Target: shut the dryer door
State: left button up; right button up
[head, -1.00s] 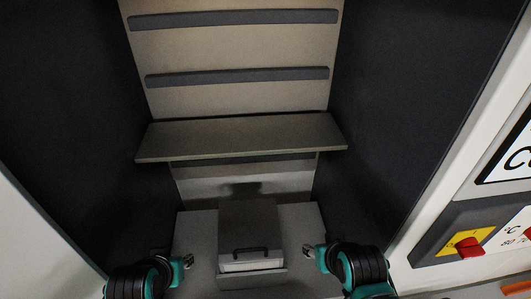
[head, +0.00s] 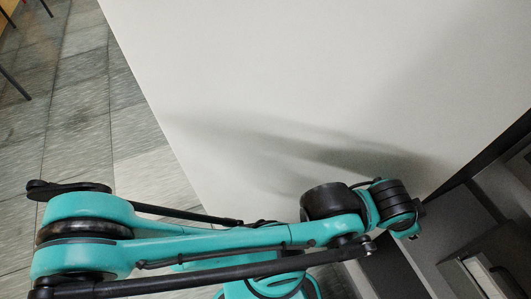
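A large white panel (head: 300,70), which looks like the open dryer door, fills the middle of the head view. Its left edge stands over the floor, and its right side meets the dark dryer opening (head: 455,225). My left arm reaches across the lower part of the view from the left. My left gripper (head: 413,233) is at the arm's right end, by the opening, low in front of the panel. Its fingers are small and mostly hidden, so I cannot tell how they stand. I see no clear contact with the panel. My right gripper is out of view.
Inside the dryer at the lower right is a grey box with a dark handle (head: 499,280). Grey floor tiles (head: 75,115) lie open to the left of the panel. Thin dark furniture legs (head: 12,82) show at the far upper left.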

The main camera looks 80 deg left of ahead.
aim_at(261, 105)
jog(key=k+j+z, duration=0.25)
jog(key=k, duration=0.3)
jog(key=k+j+z, duration=0.25)
jog(key=k, duration=0.3)
jog(key=k+j+z, duration=0.1)
jog(key=k+z, duration=0.15)
jog(key=k, duration=0.35)
jog(key=k+j+z, duration=0.1)
jog(key=k+j, duration=0.55)
jog(key=i+j, duration=0.25)
jog(key=j, duration=0.15)
jog(key=i+j+z, duration=0.1)
jog(key=j, duration=0.3)
jog(key=i+j, duration=0.35)
jog(key=k+j+z, duration=0.1)
jog(key=j+z, duration=0.3)
jog(key=k+j+u, duration=0.1)
jog(key=k, duration=0.25)
jog(key=k+j, duration=0.25)
jog(key=k, duration=0.15)
jog(key=k+l+u, duration=0.15)
jog(key=u, duration=0.2)
